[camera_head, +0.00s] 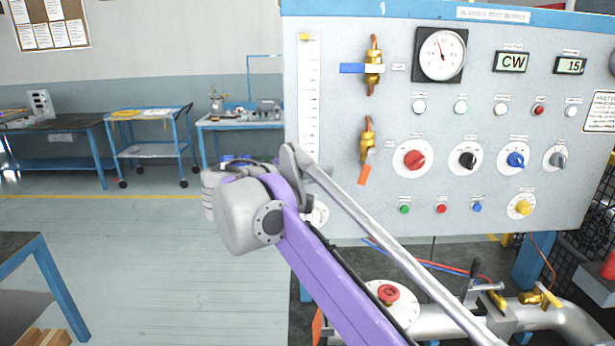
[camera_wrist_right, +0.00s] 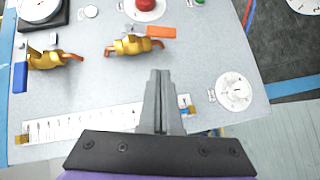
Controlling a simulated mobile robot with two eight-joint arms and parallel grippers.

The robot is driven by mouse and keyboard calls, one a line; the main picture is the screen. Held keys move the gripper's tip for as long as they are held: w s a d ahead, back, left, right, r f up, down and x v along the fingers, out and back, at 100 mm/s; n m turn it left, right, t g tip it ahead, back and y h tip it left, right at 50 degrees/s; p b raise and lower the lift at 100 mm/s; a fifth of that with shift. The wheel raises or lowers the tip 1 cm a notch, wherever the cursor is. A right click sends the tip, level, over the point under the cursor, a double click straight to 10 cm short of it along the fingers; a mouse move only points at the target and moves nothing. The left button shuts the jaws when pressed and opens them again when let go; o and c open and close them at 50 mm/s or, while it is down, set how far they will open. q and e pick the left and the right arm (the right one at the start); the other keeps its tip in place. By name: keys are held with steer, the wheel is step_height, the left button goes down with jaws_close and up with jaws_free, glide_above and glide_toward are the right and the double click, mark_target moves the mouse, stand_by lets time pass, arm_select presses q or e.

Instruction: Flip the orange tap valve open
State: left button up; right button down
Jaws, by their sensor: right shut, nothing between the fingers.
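The orange tap valve has a brass body (camera_head: 367,140) on the upright grey panel. Its orange handle (camera_head: 364,174) hangs down, slightly tilted. In the right wrist view, the orange handle (camera_wrist_right: 160,32) lies beyond the fingertips, beside its brass body (camera_wrist_right: 129,46). My right gripper (camera_wrist_right: 160,74) is shut and empty, pointing toward the valve side of the panel with a visible gap to the handle in the picture. In the head view my right arm hides the fingers. My left gripper is not in view.
A second brass valve with a blue handle (camera_head: 360,68) is above. A gauge (camera_head: 441,54), displays, knobs and buttons fill the panel to the right. A ruler strip (camera_head: 309,90) runs down its left edge.

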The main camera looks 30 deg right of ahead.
mark_target(360, 178)
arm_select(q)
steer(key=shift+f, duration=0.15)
arm_select(e)
steer(key=d, duration=0.2)
steer(key=d+f, duration=0.1)
steer(key=s+d, duration=0.1)
steer(key=d, duration=0.1)
steer(key=shift+s+d+f, duration=0.1)
steer(key=shift+d+f, duration=0.1)
steer(key=shift+d, duration=0.15)
steer(key=shift+s+d+f+n+h, duration=0.3)
steer(key=shift+d+f+n+h, duration=0.3)
steer(key=shift+n+h, duration=0.4)
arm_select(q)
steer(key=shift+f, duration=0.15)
arm_select(e)
steer(key=shift+w+a, duration=0.1)
